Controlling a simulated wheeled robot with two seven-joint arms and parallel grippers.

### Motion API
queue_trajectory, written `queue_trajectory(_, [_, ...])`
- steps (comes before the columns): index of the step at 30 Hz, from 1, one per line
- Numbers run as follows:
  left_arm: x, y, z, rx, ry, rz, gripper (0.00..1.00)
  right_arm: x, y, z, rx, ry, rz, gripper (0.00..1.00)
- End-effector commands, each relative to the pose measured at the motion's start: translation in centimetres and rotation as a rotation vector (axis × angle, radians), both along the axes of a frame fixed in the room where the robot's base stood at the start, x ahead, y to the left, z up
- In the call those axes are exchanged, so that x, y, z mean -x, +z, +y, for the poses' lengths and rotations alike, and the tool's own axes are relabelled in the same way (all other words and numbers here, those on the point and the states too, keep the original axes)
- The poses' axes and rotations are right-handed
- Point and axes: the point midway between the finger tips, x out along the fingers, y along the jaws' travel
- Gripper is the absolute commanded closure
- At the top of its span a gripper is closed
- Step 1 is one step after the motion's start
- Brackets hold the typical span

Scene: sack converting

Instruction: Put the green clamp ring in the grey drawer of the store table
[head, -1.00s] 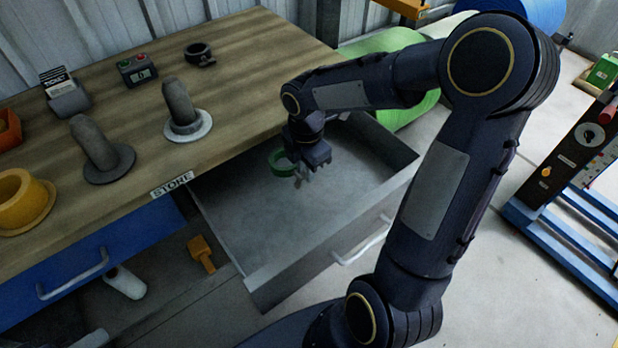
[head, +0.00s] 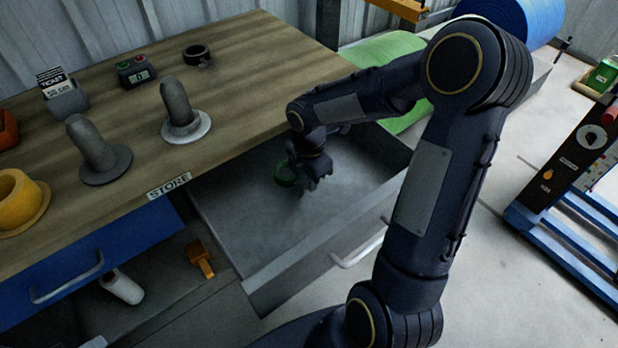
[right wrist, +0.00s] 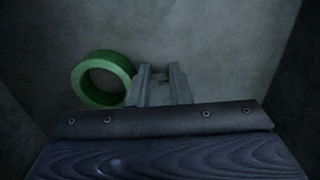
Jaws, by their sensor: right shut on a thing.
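The green clamp ring (head: 284,174) is inside the open grey drawer (head: 262,275) of the store table (head: 245,45), low over the drawer floor. I cannot tell whether it touches the floor. My right gripper (head: 308,190) reaches down into the drawer at the ring's right side. In the right wrist view the ring (right wrist: 82,82) lies left of my two fingers (right wrist: 162,85), its right side at the left finger. The gripper is shut on the ring, but the gripped part is mostly hidden. My left gripper is out of view.
Two grey posts (head: 183,105) on round bases, a black ring (head: 197,54), a counter box (head: 136,72) and a yellow flanged piece (head: 20,205) stand on the table. A blue drawer (head: 95,260) is left of the grey one. The grey drawer's front floor is clear.

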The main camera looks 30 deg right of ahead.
Motion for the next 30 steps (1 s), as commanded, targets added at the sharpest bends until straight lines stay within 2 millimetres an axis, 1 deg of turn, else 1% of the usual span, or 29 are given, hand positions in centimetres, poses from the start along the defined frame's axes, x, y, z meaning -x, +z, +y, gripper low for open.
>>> queue_trajectory(1, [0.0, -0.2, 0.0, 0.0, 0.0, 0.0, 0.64, 0.1, -0.4, 0.0, -0.001, 0.0, 0.005, 1.0])
queue_trajectory(6, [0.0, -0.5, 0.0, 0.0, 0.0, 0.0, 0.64, 0.3, -1.1, 0.0, -0.001, 0.0, 0.01, 1.0])
queue_trajectory(9, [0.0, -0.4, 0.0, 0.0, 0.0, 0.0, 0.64, 0.4, -1.2, 0.1, -0.002, 0.001, 0.013, 1.0])
queue_trajectory(10, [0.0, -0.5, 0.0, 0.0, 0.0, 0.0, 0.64, 0.5, -1.3, 0.1, -0.002, 0.001, 0.017, 0.8])
queue_trajectory(14, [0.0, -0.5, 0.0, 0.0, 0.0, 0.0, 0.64, 0.4, -1.2, 0.0, -0.002, 0.001, 0.015, 0.63])
queue_trajectory(15, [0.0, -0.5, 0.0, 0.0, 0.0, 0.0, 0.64, 0.4, -1.2, 0.1, -0.002, 0.001, 0.013, 0.61])
queue_trajectory(23, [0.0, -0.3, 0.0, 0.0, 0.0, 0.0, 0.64, 0.2, -0.8, 0.0, 0.0, 0.001, 0.008, 0.61])
queue_trajectory(26, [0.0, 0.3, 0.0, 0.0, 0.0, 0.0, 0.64, 0.2, 0.2, 0.0, 0.0, 0.001, 0.006, 0.61])
queue_trajectory(29, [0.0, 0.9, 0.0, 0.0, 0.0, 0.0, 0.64, 0.1, 1.9, 0.0, 0.001, 0.0, 0.003, 0.61])
queue_trajectory(30, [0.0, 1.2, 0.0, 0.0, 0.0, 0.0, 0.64, 0.1, 2.8, 0.0, 0.001, -0.001, 0.002, 0.61])
